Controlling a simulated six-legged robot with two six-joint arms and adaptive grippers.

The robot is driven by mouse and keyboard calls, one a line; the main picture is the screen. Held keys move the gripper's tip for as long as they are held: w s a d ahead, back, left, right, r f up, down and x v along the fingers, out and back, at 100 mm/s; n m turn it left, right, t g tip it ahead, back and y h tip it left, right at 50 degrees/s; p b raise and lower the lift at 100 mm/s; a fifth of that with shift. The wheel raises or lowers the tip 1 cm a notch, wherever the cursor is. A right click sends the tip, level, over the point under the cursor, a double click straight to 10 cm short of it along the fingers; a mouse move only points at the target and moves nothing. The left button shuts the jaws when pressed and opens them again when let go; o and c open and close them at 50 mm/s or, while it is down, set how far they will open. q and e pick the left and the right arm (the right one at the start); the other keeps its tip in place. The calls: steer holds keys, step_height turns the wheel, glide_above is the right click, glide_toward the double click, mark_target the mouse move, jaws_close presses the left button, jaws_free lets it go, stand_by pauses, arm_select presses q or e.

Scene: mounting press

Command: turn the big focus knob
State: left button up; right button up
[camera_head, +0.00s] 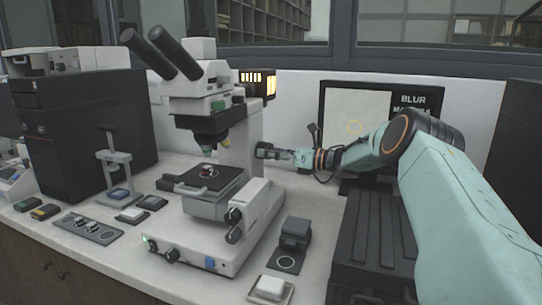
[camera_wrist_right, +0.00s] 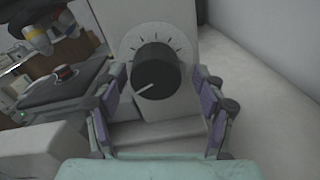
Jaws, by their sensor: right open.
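The big focus knob is a black round knob (camera_wrist_right: 157,72) with a white pointer line, on a pale dial with tick marks on the microscope's side. The pointer aims to the lower left. In the head view the microscope (camera_head: 210,190) stands in the middle of the bench. My right gripper (camera_wrist_right: 160,97) is open, with one finger on each side of the knob; I cannot tell whether the pads touch it. In the head view the right gripper (camera_head: 268,152) reaches the microscope's column from the right. My left gripper is not in view.
A monitor (camera_head: 352,112) behind my right arm shows a circle and the word BLUR. A black ribbed case (camera_head: 375,235) stands at the right. A dark box (camera_head: 295,232) and a white block (camera_head: 270,287) lie near the front. A black tower (camera_head: 85,125) stands left.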

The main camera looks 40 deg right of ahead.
steer(key=shift+s+a+r, duration=0.1)
steer(key=shift+a+r, duration=0.3)
steer(key=shift+r, duration=0.05)
steer(key=shift+c, duration=0.3)
steer(key=shift+d+f, duration=0.35)
steer(key=c, duration=0.4)
steer(key=shift+a+r, duration=0.2)
steer(key=c, duration=0.3)
steer(key=shift+d, duration=0.1)
steer(key=c, duration=0.4)
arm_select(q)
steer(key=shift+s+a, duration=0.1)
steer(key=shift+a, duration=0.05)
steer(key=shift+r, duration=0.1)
